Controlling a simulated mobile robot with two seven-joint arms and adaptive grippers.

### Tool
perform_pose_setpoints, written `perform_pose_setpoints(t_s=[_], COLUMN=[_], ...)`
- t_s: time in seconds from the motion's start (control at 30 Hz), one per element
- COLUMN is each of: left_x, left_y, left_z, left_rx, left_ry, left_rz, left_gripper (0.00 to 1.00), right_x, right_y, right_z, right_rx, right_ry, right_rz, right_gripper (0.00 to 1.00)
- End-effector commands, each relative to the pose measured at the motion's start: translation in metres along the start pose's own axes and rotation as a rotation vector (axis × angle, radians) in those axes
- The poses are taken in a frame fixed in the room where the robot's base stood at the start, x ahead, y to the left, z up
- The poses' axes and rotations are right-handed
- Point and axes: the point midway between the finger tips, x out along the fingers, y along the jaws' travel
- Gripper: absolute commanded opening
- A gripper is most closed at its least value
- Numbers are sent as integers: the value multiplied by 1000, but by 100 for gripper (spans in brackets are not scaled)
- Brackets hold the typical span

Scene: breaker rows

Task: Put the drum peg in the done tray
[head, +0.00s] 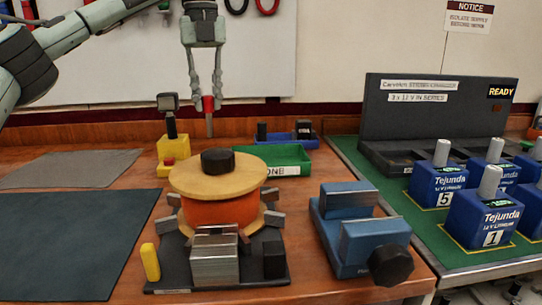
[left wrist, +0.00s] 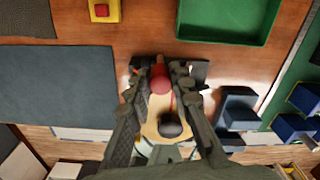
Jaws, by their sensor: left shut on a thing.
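My left gripper (head: 208,97) hangs from above, pointing down, shut on the drum peg (head: 209,118), which has a red head and a grey shaft pointing down. The peg is held in the air above the bench. In the left wrist view the red peg head (left wrist: 160,78) shows between the fingers of my left gripper (left wrist: 160,84). The green done tray (head: 286,172) is on the bench, right of the peg in the head view. Its label is partly hidden by the drum. In the left wrist view the tray (left wrist: 228,34) is at the top and looks empty. My right gripper is not in view.
An orange drum with wooden flanges (head: 222,209) stands on a black base in front of the tray. A blue vise (head: 366,244) is at right. A yellow switch box (head: 174,150) is behind the drum. Dark mats (head: 78,245) lie left. Blue batteries (head: 437,184) stand far right.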

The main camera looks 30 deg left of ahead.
Motion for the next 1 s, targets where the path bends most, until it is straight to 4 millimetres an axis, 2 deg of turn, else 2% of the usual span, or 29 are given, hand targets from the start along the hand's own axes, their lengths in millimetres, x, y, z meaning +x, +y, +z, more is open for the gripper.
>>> perform_pose_setpoints(t_s=[0.07,0.17,0.3,0.4,0.6,0.7,0.87,1.0], left_x=[8,20,32,41,60,66,75,94], left_y=[-10,-26,-51,-68,-100,-109,-112,-111], left_z=[1,3,8,11,17,19,20,20], left_rx=[3,3,2,1,1,0,0,0], left_ry=[2,5,4,3,3,2,1,3], left_rz=[2,2,2,3,2,2,2,3], left_gripper=[0,0,0,0,0,0,0,0], right_x=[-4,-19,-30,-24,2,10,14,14], right_y=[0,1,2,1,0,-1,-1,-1], right_z=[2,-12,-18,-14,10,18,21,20], right_rx=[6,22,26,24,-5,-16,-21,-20], right_ry=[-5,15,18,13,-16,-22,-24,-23], right_rz=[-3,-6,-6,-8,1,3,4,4], right_gripper=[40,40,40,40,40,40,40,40])
